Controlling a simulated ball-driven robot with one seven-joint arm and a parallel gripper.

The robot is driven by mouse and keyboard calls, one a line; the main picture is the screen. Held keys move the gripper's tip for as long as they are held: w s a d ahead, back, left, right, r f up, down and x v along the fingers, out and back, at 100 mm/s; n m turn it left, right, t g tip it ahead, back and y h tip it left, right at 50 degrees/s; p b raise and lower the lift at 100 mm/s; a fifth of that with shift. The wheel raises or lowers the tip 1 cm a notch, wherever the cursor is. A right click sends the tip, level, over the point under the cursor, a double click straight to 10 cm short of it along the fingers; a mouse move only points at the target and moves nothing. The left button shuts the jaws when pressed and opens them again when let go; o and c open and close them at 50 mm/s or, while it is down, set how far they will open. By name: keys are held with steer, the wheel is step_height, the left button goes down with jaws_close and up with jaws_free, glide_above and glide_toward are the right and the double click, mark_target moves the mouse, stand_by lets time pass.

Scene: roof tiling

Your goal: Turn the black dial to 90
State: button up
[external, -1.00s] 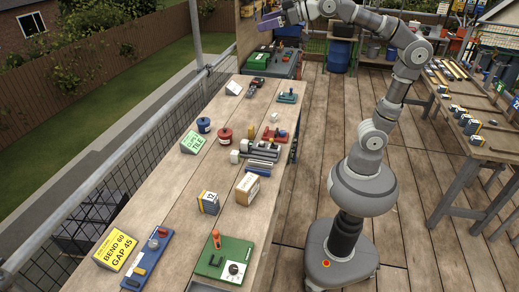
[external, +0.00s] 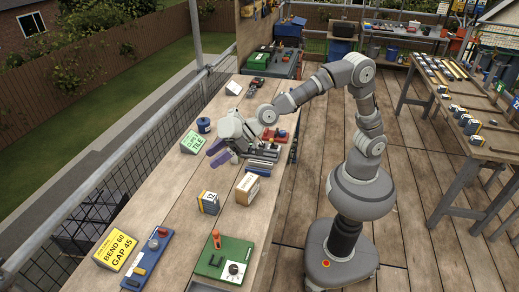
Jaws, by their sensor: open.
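The green panel (external: 213,263) lies near the front edge of the workbench. It carries a small dial (external: 233,268) with a white face and a dark centre, too small to read its setting. An orange lever (external: 216,238) stands on the same panel. My gripper (external: 219,153), with purple fingers, is open and empty over the middle of the bench, well behind the panel and apart from it. My gripper and wrist hide part of the bench there, including the red pot seen earlier.
A yellow sign (external: 117,250) reads "BEND 60 GAP 45". A blue panel (external: 148,260) lies beside it. A small box marked 12 (external: 208,202) and a brown box (external: 247,188) stand between my gripper and the green panel. Bare wood surrounds them.

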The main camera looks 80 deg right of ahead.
steer(key=s+a+f+n+g, duration=0.1)
steer(key=s+a+f, duration=0.35)
steer(key=f, duration=0.45)
steer(key=s+a+f+n+g, duration=0.1)
steer(key=s+a+f, duration=0.2)
steer(key=a+f, duration=0.4)
steer(key=g+h, duration=0.1)
glide_toward(234, 268)
steer(key=shift+n, duration=0.3)
steer(key=b+x, duration=0.2)
steer(key=x, duration=0.5)
steer(key=shift+f+b, duration=0.3)
steer(key=shift+b, duration=0.05)
steer(key=shift+w+a+f, duration=0.4)
steer(key=shift+w, duration=0.1)
steer(key=shift+r, duration=0.1)
steer(key=c, duration=1)
